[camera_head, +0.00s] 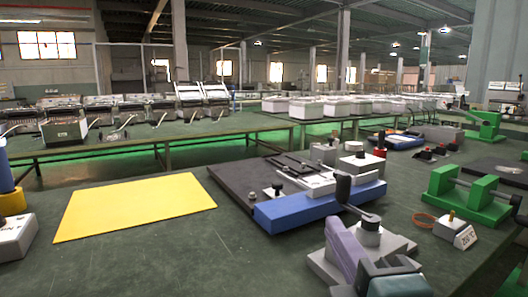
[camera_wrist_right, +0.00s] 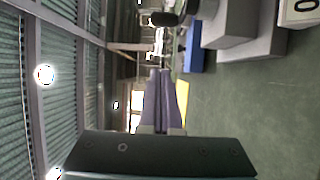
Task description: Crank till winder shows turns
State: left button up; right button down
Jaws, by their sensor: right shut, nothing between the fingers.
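The winder's crank stands at the front right of the bench in the head view, with an upright dark handle (camera_head: 343,187), a dark crank arm and a round hub (camera_head: 370,234) on a grey base (camera_head: 401,244). My right gripper (camera_head: 338,228) has purple fingers pressed together and empty. It is just in front of the crank, below the handle in the picture; I cannot tell whether it touches. In the sideways right wrist view the shut fingers (camera_wrist_right: 165,78) point toward a dark rounded part. A white box with a "0" (camera_wrist_right: 299,12) shows at its corner. My left gripper is not in view.
A blue block (camera_head: 300,210) and black board (camera_head: 234,182) lie behind the crank. A yellow sheet (camera_head: 135,205) lies left. Green clamps (camera_head: 470,195) and a small labelled block (camera_head: 455,231) stand right.

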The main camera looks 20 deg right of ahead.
aim_at(336, 196)
jog(key=w+d+p, duration=0.1)
jog(key=w+d, duration=0.5)
jog(key=w, duration=0.2)
jog(key=shift+w+d, duration=0.25)
jog(key=shift+d, duration=0.05)
jog(key=shift+d, duration=0.1)
